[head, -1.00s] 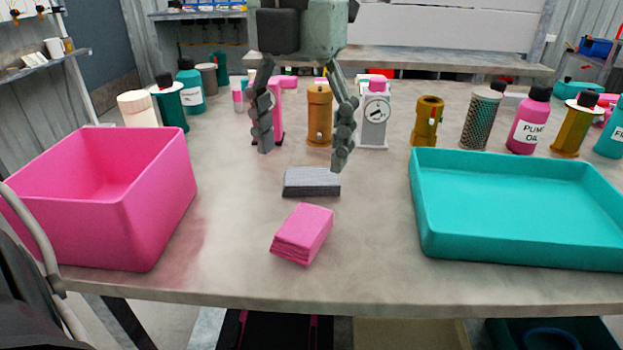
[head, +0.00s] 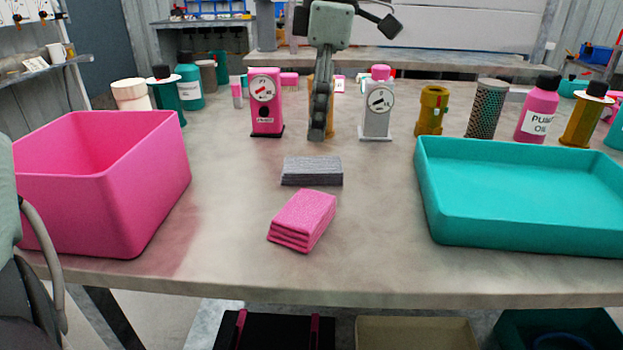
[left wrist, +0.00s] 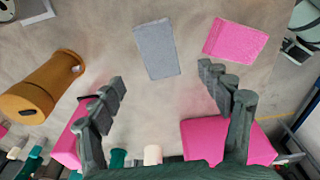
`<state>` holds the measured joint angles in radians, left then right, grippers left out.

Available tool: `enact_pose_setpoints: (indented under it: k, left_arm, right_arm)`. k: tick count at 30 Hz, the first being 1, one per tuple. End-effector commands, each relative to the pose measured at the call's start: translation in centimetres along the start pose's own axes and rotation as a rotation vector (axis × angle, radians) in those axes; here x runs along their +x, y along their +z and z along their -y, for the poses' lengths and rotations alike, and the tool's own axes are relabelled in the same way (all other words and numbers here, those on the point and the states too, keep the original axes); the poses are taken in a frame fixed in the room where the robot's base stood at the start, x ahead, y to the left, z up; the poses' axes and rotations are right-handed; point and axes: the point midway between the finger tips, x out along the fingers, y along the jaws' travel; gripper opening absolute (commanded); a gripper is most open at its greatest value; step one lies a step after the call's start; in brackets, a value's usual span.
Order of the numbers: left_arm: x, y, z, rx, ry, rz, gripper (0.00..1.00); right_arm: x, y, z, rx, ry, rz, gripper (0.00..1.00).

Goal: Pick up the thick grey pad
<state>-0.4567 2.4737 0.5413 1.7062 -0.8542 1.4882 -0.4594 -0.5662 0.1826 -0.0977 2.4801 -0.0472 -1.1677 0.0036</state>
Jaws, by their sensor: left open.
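The thick grey pad (head: 312,171) lies flat on the table in the middle of the head view, behind a folded pink cloth-like stack (head: 303,220). In the left wrist view the grey pad (left wrist: 157,49) lies beyond the fingertips, with the pink stack (left wrist: 235,40) to its right. My left gripper (head: 318,130) hangs above the table behind the pad, seen edge-on. In the left wrist view its two fingers (left wrist: 160,82) are spread apart with nothing between them. My right gripper is not seen.
A pink bin (head: 140,190) stands at the left and a teal tray (head: 520,240) at the right. A pink pump (head: 266,105), an orange pump partly hidden by my gripper, and a grey pump (head: 377,105) stand behind the pad.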

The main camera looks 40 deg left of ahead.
Motion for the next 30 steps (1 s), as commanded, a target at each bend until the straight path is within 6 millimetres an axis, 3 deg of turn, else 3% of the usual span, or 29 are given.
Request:
enact_pose_setpoints:
  k: [11,21,27,30]
  left_arm:
    - [3.3,0.1,-0.3,0.041,0.0,-0.003,0.77]
    - [7.7,0.2,-0.2,0.037,0.0,-0.003,0.77]
    - [7.8,0.2,-0.2,0.037,0.003,-0.002,0.77]
    - [7.8,0.2,-0.2,0.037,0.003,-0.002,0.67]
  right_arm:
    - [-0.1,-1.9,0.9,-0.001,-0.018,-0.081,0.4]
    - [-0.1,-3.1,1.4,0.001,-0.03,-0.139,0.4]
    - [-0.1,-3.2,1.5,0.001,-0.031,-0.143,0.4]
    - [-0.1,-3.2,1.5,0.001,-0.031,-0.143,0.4]
